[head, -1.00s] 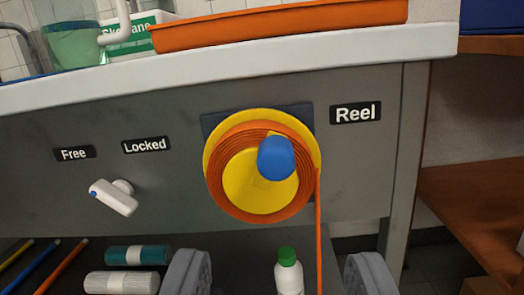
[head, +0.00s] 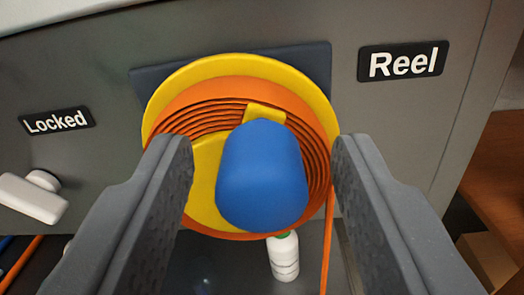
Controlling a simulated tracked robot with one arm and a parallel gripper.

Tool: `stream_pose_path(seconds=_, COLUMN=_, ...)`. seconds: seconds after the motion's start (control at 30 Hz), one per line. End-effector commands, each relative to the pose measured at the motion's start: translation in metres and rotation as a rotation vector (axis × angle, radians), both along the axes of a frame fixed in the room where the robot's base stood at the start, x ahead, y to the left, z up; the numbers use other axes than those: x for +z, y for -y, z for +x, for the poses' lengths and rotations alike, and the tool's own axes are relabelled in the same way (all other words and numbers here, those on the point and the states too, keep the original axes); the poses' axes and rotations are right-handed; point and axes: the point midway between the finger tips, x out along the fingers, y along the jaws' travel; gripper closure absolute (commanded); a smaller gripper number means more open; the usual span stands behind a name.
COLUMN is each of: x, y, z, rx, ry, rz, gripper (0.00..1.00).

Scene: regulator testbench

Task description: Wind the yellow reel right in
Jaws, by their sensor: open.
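A blue knob (head: 262,178) sticks out from the reel's face towards me. My gripper (head: 263,165) is open, with one finger on each side of the knob. I cannot tell whether either finger touches the knob. The fingers hide parts of the reel's left and right edges.
A white lever (head: 34,198) sits on the panel at the left, below the "Locked" label (head: 57,121). A white bottle (head: 283,256) stands below the reel. A brown cardboard box (head: 490,260) and orange shelf are at the lower right.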

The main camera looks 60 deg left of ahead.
Motion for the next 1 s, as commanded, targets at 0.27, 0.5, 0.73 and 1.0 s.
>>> stream_pose_path(seconds=0.27, x=-0.0001, y=-0.0003, z=0.0, rx=0.0, ry=0.0, rz=0.0, gripper=0.7)
stream_pose_path(seconds=0.5, x=-0.0002, y=0.0036, z=0.0, rx=-0.001, ry=-0.001, rz=0.0, gripper=1.0)
stream_pose_path(seconds=0.73, x=0.0005, y=0.001, z=0.0007, rx=-0.001, ry=-0.024, rz=0.016, gripper=1.0)
stream_pose_path(seconds=1.0, x=0.0026, y=0.0025, z=0.0035, rx=0.002, ry=-0.119, rz=0.092, gripper=1.0)
